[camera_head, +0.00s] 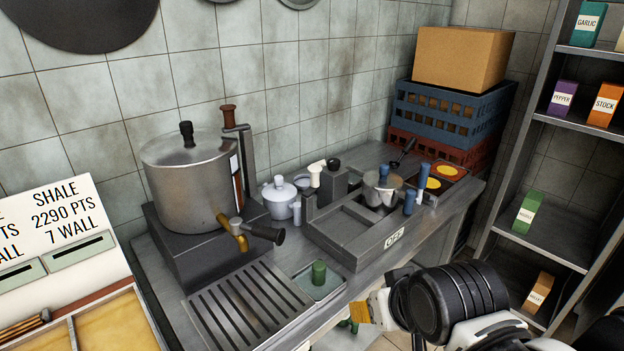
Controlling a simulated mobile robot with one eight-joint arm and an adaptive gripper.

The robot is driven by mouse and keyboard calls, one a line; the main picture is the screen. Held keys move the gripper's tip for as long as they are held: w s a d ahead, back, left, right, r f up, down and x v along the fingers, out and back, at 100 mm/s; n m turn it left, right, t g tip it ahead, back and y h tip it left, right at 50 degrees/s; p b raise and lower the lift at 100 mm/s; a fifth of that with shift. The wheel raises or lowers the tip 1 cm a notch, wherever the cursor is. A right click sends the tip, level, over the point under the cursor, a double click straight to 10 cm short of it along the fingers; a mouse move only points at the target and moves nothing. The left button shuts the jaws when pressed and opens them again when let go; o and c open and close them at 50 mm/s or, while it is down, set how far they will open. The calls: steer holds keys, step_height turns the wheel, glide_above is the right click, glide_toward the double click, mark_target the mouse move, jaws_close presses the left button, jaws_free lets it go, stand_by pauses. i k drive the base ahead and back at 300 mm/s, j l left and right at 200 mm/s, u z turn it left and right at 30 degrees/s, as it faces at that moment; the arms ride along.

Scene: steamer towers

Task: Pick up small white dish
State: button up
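A small pale dish (303,183) sits on the metal counter, behind and right of a white lidded pot (279,197). It is small and partly hidden, so I cannot tell for sure that it is the white dish. My gripper (382,303) is at the lower right, in front of the counter's front edge and well apart from the dish. My thick black arm hides much of it. The fingers cannot be made out clearly.
A big steel pot (190,180) with a tap stands on a dark block at left. Crates (446,112) carry a cardboard box (460,58) behind. Shelves (545,235) with small boxes stand at right.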

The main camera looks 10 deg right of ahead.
mark_target(302, 182)
steer(key=i+l+z, duration=0.2)
steer(key=l+z, duration=0.15)
steer(key=i+l+z, duration=0.55)
steer(key=l+z, duration=0.2)
steer(key=i+l+u, duration=0.1)
steer(key=i, duration=0.3)
steer(key=i+l+u, duration=0.1)
steer(key=i+l, duration=0.25)
steer(key=i+u, duration=0.25)
steer(key=u, duration=0.2)
steer(key=i+u, duration=0.2)
steer(key=u, duration=0.25)
steer(key=i+l+u, duration=0.15)
steer(key=u, duration=0.3)
steer(key=i+l+u, duration=0.2)
steer(key=u, duration=0.25)
steer(key=i, duration=0.05)
